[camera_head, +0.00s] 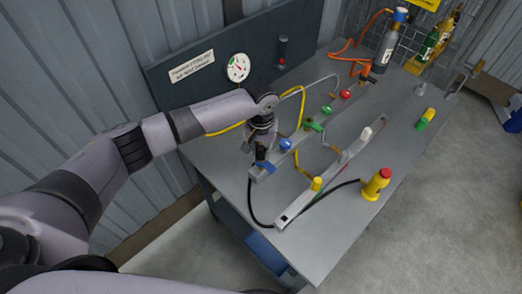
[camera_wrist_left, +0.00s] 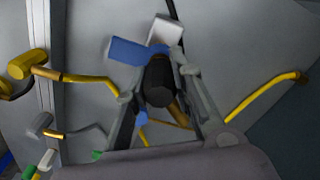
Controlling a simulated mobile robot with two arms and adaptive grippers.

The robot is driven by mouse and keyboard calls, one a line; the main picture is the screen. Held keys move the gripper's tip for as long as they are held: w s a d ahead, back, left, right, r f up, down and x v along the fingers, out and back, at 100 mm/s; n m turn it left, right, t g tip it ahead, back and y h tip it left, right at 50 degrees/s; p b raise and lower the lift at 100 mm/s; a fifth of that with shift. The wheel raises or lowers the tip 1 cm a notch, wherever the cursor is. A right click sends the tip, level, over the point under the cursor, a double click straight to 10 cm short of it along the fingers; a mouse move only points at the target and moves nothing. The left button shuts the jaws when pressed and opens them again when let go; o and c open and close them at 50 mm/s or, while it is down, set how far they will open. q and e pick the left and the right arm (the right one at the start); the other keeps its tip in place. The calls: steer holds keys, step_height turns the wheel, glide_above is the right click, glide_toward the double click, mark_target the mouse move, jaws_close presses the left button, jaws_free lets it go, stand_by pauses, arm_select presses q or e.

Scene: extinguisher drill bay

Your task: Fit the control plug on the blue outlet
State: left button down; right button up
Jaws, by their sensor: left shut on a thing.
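The blue part also shows under the gripper in the head view (camera_head: 266,166). I cannot tell whether the plug is seated; my fingers hide the contact.
A black cable (camera_head: 252,207) loops toward a yellow, red-topped cylinder (camera_head: 377,184). Yellow hoses are near the gripper.

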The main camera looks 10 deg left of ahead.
arm_select(q)
steer(key=shift+f, duration=0.25)
steer(key=c, duration=1.3)
jaws_free()
